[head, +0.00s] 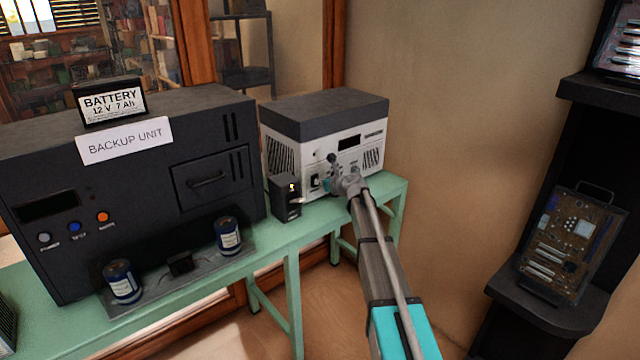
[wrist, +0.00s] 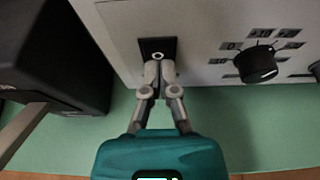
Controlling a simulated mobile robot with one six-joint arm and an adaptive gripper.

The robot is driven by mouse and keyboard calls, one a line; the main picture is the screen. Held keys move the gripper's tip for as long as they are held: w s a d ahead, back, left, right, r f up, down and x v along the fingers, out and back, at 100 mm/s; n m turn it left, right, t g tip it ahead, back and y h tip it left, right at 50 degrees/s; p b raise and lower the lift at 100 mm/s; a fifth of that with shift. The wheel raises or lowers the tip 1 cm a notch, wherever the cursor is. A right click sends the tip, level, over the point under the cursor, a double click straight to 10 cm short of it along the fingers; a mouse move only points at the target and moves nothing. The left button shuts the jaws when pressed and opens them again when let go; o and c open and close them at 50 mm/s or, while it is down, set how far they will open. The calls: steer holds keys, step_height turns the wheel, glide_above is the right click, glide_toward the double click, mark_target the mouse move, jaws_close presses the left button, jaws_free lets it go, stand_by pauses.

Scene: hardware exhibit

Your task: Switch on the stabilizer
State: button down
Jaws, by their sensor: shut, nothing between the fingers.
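The stabilizer, a white box with a dark grey top (head: 325,110), stands at the right end of the green table. Its white front panel also shows in the wrist view (wrist: 205,25). A small black switch plate with a round light mark (wrist: 157,46) is low on that panel. My gripper (wrist: 158,70) is shut and empty, with its fingertips at the lower part of the switch plate and covering some of it. I cannot tell whether they touch it. In the head view my gripper (head: 328,184) is close against the lower front of the stabilizer.
A black dial knob (wrist: 257,64) with labels is right of the switch. A small dark box (head: 286,198) stands left of the stabilizer. A large dark backup unit (head: 100,180) with a battery (head: 110,100) fills the left of the green table (head: 282,243). A dark shelf (head: 545,305) stands right.

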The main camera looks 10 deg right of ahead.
steer(key=shift+s, duration=0.1)
steer(key=p+v, duration=0.4)
steer(key=v, duration=0.9)
steer(key=shift+s+d+r+p, duration=0.15)
steer(key=shift+s+d+p, duration=0.1)
steer(key=shift+s+p, duration=0.1)
steer(key=shift+f, duration=0.25)
steer(key=shift+s+f+b, duration=0.15)
steer(key=shift+f+b, duration=0.25)
steer(key=shift+b, duration=0.25)
